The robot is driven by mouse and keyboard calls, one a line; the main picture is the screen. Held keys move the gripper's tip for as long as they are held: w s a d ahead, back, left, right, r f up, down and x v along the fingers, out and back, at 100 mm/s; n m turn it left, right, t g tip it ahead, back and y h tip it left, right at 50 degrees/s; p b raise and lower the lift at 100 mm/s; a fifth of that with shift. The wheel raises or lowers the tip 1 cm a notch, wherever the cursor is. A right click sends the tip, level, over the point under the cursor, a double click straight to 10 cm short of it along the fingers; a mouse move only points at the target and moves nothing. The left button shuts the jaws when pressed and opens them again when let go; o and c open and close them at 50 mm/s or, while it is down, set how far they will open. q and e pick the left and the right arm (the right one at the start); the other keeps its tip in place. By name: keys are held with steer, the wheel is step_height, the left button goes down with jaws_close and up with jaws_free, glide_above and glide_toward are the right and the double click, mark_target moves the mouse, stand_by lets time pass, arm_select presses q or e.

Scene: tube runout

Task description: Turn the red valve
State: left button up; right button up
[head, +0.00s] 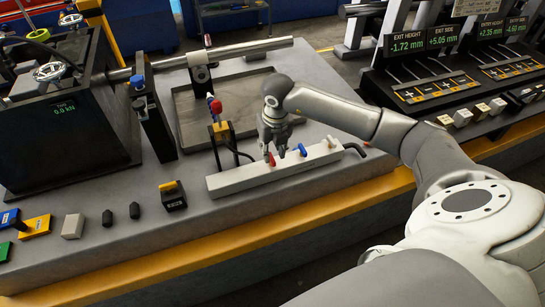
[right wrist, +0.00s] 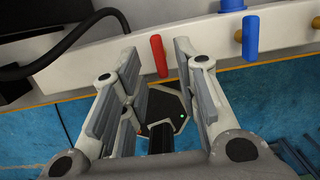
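The red valve handle (head: 271,159) sits on a long white manifold bar (head: 232,180) on the bench. In the right wrist view the red handle (right wrist: 159,56) is a narrow lever standing upright in the picture against the white bar (right wrist: 92,60). My right gripper (head: 277,153) is over the bar, close to the red handle and partly covering the area around it. In the right wrist view my right gripper (right wrist: 158,82) is open, with a finger on each side of the handle and a gap to both. My left gripper is out of view.
A blue valve handle (head: 303,150) is on the same bar, just right of the red one. A post with a red knob (head: 215,105) stands behind the bar. A black cable (head: 355,149) leaves its right end. A control panel (head: 430,90) stands at the right.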

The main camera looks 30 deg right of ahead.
mark_target(272, 161)
steer(key=shift+w+f+b, duration=0.15)
steer(key=shift+f+b, duration=0.15)
steer(key=shift+f, duration=0.4)
steer(key=shift+w+f+b, duration=0.1)
steer(key=shift+f+b, duration=0.15)
steer(key=shift+f, duration=0.4)
steer(key=shift+f, duration=0.1)
jaws_close()
